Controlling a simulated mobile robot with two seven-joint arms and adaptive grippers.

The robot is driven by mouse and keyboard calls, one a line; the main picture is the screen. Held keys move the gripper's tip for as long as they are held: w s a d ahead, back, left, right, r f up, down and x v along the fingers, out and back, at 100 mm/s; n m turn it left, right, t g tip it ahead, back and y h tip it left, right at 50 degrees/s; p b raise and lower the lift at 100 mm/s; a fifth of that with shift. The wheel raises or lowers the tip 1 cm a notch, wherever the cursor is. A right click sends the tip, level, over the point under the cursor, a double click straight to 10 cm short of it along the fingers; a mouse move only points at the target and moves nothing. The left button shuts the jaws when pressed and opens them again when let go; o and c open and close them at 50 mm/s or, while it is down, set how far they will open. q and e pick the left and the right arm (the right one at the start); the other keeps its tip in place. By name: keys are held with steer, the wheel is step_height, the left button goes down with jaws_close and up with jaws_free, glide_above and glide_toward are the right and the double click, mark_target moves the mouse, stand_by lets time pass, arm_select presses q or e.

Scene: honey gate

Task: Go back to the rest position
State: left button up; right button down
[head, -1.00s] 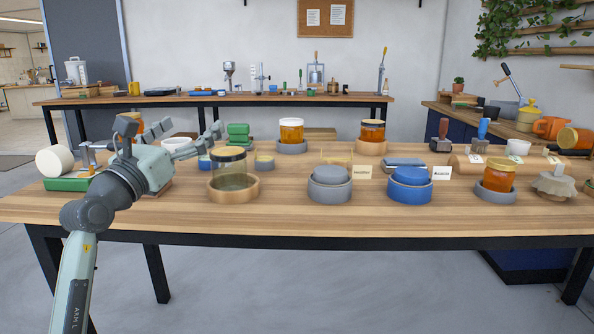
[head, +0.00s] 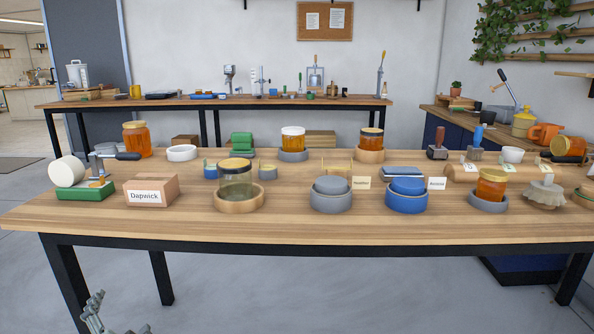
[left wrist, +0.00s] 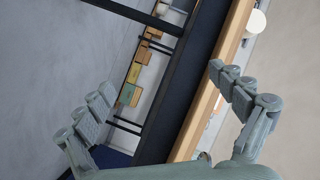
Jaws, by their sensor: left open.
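My left gripper (head: 95,312) is low at the bottom left of the head view, in front of the table and below its top. In the left wrist view my left gripper (left wrist: 155,108) has its fingers spread wide with nothing between them. The table edge (left wrist: 195,125) runs behind the gap, apart from the fingers as far as I can see. The wooden table (head: 300,224) stands ahead with its objects on it. My right gripper is in neither view.
On the table's left are a box labelled Dapwick (head: 151,190), a honey jar (head: 136,139) and a green-based device (head: 85,190). An empty-looking jar (head: 235,180) stands in a wooden ring. Blue (head: 406,199) and grey (head: 331,202) round containers stand mid-table. The floor in front is clear.

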arm_select(q)
steer(key=s+d+f+n+g+h, duration=0.1)
steer(key=s+d+f+g, duration=0.1)
steer(key=s+f, duration=0.5)
steer(key=s+d+f+n+g+h+p, duration=0.1)
steer(key=s+d+f+n+g+h, duration=0.1)
steer(key=s+f+g, duration=0.3)
steer(key=s+d+f+n+g+h, duration=0.1)
steer(key=s+d+f+g+h, duration=0.1)
steer(key=s+f, duration=0.8)
steer(key=shift+s+d+f+n+g, duration=0.4)
steer(key=shift+d+f+g, duration=0.25)
steer(key=shift+g, duration=0.35)
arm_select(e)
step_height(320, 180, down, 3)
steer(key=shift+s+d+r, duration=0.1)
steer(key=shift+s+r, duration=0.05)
arm_select(q)
steer(key=shift+r, duration=0.1)
